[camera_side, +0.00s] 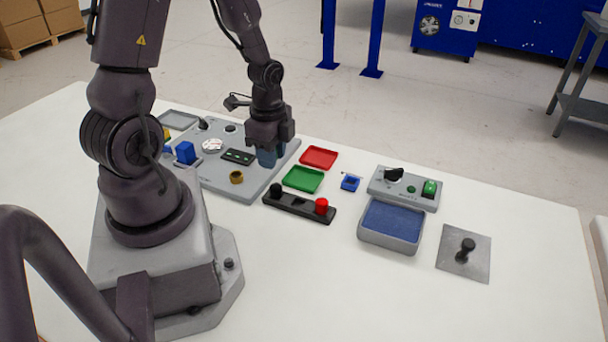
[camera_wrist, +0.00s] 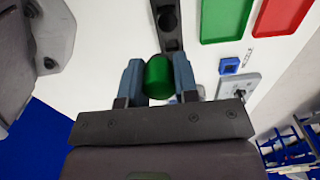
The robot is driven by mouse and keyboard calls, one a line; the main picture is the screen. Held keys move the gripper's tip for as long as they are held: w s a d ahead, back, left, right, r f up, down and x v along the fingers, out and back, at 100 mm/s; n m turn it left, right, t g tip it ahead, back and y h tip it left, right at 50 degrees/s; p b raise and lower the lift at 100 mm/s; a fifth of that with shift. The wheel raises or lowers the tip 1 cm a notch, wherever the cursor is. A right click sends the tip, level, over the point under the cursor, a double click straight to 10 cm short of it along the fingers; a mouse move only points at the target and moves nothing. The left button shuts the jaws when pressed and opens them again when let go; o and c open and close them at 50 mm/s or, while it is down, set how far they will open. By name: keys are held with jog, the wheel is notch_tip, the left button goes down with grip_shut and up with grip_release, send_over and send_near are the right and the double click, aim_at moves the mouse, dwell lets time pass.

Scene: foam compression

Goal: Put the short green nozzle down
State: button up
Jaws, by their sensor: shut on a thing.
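The short green nozzle (camera_wrist: 160,76) shows in the wrist view as a dark green rounded cylinder between the two blue-grey fingers. My gripper (camera_wrist: 160,84) is shut on it. In the side view my gripper (camera_side: 270,157) points down over the right part of the grey board, near its right edge. The fingers hide the nozzle there, and I cannot tell its height above the surface. A black rack (camera_side: 299,207) with a black piece (camera_side: 276,190) and a red piece (camera_side: 321,206) lies in front of the board; the rack (camera_wrist: 170,42) also shows in the wrist view.
A green tray (camera_side: 303,179) and a red tray (camera_side: 319,157) lie right of the grey board (camera_side: 215,178). Farther right are a small blue part (camera_side: 350,183), a control box (camera_side: 405,188), a blue foam pad (camera_side: 392,221) and a metal plate (camera_side: 478,258).

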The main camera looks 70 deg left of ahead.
jog(key=w+a+f, duration=0.2)
jog(key=w, duration=0.2)
send_over(304, 181)
jog(key=f, duration=0.5)
jog(key=shift+s+d+f, duration=0.2)
jog(key=shift+s+f, duration=0.05)
jog(key=shift+f, duration=0.05)
jog(key=shift+w+a+f, duration=0.1)
jog(key=shift+w+f, duration=0.05)
jog(key=shift+f, duration=0.1)
jog(key=shift+w+a+f, duration=0.1)
jog(key=shift+w+f, duration=0.05)
jog(key=shift+f, duration=1.5)
jog(key=shift+f, duration=0.2)
jog(key=o, duration=0.6)
jog(key=shift+o, duration=0.2)
jog(key=shift+r, duration=0.1)
